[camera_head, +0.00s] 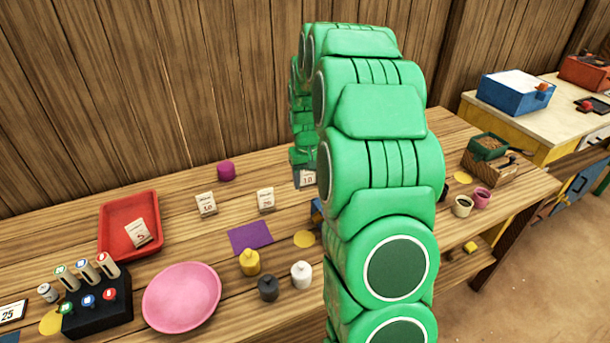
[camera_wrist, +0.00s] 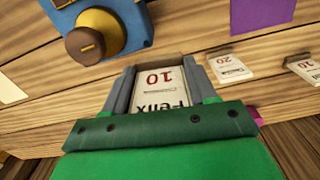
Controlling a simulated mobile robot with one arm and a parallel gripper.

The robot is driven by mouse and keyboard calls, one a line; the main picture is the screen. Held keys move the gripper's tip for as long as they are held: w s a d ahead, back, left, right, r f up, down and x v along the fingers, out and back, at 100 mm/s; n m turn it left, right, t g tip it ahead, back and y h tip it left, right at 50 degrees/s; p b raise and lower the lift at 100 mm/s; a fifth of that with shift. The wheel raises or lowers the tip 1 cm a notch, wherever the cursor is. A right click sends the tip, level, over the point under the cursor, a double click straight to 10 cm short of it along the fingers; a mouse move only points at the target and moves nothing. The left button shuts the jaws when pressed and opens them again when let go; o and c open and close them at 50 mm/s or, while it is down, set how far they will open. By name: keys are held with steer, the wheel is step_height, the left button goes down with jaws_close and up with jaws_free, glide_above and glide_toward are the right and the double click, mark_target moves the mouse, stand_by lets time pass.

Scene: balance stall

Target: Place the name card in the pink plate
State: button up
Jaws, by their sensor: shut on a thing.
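The name card (camera_wrist: 162,92) is white, with a red "10" and the black name "Felix", upside down in the wrist view. My gripper (camera_wrist: 158,74) is shut on it, with one grey finger on each side. In the head view my gripper (camera_head: 304,166) is at the back of the table, partly hidden by my green arm, and the card (camera_head: 307,178) shows below it. I cannot tell if the card touches the table. The pink plate (camera_head: 181,297) lies empty at the front left of the table, well apart from my gripper.
Two other cards (camera_head: 205,204) (camera_head: 265,199) stand left of my gripper. A red tray (camera_head: 128,207) holds another card. A purple mat (camera_head: 250,238), a yellow weight (camera_head: 249,262), a dark weight (camera_head: 268,288) and a white weight (camera_head: 301,274) lie between gripper and plate. A black rack (camera_head: 97,312) stands left of the plate.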

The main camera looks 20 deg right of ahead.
steer(key=shift+s+a+r, duration=0.15)
steer(key=shift+s+r, duration=0.1)
steer(key=shift+s, duration=0.25)
steer(key=shift+s+a+r, duration=0.15)
steer(key=shift+s+r, duration=0.05)
steer(key=shift+s, duration=0.25)
